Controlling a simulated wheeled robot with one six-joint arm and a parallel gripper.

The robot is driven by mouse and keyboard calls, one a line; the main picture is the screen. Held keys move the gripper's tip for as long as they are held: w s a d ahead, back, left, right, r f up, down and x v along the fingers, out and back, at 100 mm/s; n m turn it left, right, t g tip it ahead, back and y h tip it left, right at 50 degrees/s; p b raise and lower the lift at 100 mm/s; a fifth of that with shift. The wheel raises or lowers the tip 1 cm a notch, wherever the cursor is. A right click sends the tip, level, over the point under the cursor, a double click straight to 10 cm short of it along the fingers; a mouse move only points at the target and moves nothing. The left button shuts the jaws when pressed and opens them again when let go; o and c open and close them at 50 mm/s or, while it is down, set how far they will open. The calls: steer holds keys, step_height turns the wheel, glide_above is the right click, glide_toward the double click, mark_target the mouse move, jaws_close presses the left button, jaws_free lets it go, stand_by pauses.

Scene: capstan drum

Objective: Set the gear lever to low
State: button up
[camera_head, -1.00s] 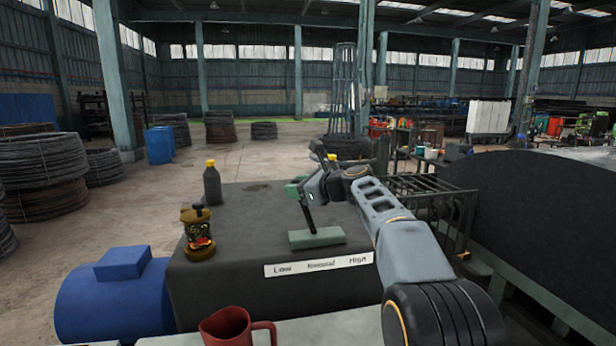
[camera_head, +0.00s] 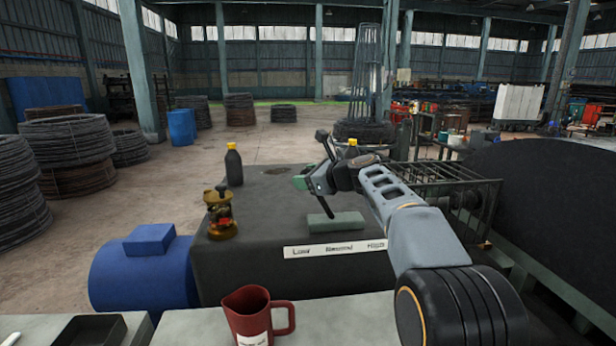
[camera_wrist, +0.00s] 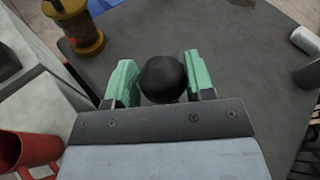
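The gear lever is a thin dark rod (camera_head: 321,201) rising from a green base block (camera_head: 345,222) on the dark housing. It leans to the left, towards the Low end of the white label plate (camera_head: 335,249), which reads Low on the left and High on the right; the middle word is blurred. The lever's black ball knob (camera_wrist: 163,78) sits between the two green fingers of my gripper (camera_wrist: 161,80) in the wrist view. In the head view my gripper (camera_head: 303,183) is at the rod's top and hides the knob.
A brass-coloured jar (camera_head: 220,215) and a black bottle with yellow cap (camera_head: 234,166) stand left of the lever on the housing. A red mug (camera_head: 255,312) and a black tray (camera_head: 95,330) are in front. A wire cage (camera_head: 440,190) is at right.

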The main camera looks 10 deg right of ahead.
steer(key=shift+o, duration=1.4)
steer(key=shift+a, duration=0.1)
steer(key=shift+o, duration=0.2)
steer(key=b+v, duration=0.3)
steer(key=v, duration=1.1)
steer(key=shift+w, duration=0.1)
